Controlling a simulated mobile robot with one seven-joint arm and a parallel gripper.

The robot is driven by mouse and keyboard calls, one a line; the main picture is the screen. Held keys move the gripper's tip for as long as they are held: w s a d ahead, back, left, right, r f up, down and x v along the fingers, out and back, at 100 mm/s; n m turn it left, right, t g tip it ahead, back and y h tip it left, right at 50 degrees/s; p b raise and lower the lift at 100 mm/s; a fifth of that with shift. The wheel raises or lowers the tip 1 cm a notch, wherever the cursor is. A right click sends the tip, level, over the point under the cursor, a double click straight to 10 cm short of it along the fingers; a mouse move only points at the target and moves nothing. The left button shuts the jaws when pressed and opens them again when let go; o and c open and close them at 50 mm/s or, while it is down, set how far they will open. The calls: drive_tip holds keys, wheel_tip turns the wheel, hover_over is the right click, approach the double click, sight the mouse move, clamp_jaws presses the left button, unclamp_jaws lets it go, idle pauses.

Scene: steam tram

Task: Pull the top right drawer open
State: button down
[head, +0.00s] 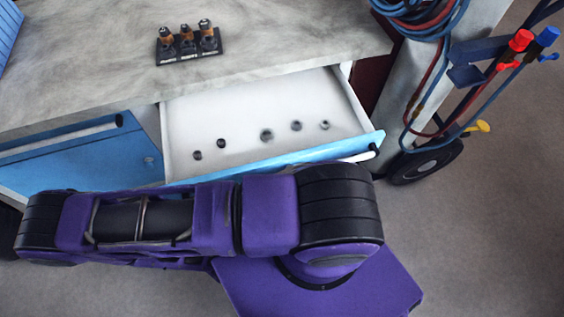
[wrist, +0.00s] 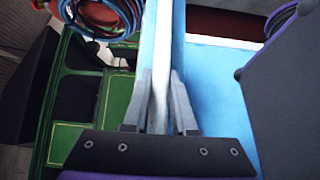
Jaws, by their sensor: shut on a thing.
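The top right drawer (head: 262,112) stands open in the head view, pulled well out from under the worktop. Its inside is white and its front is blue. Several small dark round pieces lie on its floor. My arm covers much of the front's lower side, and my gripper is hidden there. In the wrist view, my gripper (wrist: 157,90) has its two grey fingers on both sides of a pale bar, the drawer's handle (wrist: 162,60), and is shut on it. The bar runs along a blue face.
A grey worktop (head: 90,65) holds a black stand with three small pieces (head: 188,43). A blue front (head: 85,160) lies left of the drawer. A wheeled cart (head: 425,160) with coiled hoses stands close on the right. The floor at lower right is clear.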

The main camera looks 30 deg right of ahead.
drive_tip(key=shift+s+a, duration=0.1)
drive_tip(key=shift+s, duration=0.2)
drive_tip(key=c, duration=1)
unclamp_jaws()
drive_tip(key=b+v, duration=0.1)
drive_tip(key=v, duration=1.6)
drive_tip(key=shift+a, duration=0.2)
